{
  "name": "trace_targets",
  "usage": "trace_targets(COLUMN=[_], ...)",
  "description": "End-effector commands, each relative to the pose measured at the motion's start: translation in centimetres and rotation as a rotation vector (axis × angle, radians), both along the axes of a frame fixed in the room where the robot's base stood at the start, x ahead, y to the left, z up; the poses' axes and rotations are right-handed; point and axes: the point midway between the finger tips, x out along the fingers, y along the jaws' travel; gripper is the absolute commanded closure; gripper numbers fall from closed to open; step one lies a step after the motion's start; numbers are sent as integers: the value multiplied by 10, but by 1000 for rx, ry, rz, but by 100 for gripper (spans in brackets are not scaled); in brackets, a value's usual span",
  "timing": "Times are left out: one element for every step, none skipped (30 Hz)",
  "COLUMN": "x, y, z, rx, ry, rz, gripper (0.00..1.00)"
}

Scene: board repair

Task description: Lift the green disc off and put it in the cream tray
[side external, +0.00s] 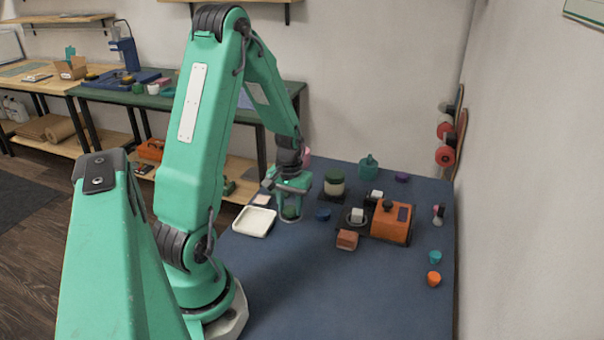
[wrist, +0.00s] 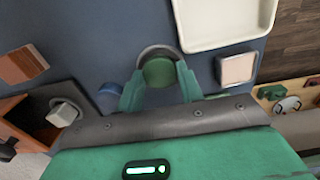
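The green disc (wrist: 158,72) lies between the two fingers of my gripper (wrist: 160,88) in the wrist view. The fingers flank it closely; I cannot tell whether they press on it. A pale grey round rim shows just beyond and below the disc. In the side external view the disc (side external: 290,212) is low between the fingertips of my gripper (side external: 290,203), over the blue mat. The cream tray (side external: 247,233) is just left of the gripper and looks empty. It also fills the top right of the wrist view (wrist: 222,44).
A blue round piece (side external: 322,214) lies right of my gripper. A dark green and cream jar (side external: 334,183) stands behind it. An orange device (side external: 391,222) and a reddish block (side external: 347,240) are farther right. The front of the blue mat (side external: 330,295) is clear.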

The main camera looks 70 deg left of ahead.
Motion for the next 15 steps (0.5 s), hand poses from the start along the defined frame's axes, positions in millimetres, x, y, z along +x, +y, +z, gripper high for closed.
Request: trace_targets(x=[0,0,0,0,0,0,0,0,0,0,0,0,0,0,0], y=[0,0,0,0,0,0,0,0,0,0,0,0,0,0,0], z=[0,0,1,1,2,3,3,4,5,6,7,8,9,9,11], rx=[0,0,1,1,1,1,1,1,1,1,1,1,1,1,1], ry=[0,0,-1,-1,-1,-1,-1,-1,-1,-1,-1,-1,-1,-1,-1], rz=[0,0,0,0,0,0,0,0,0,0,0,0,0,0,0], gripper=[81,81,81,81,81,81,81,81,81,81,81,81,81,81,81])
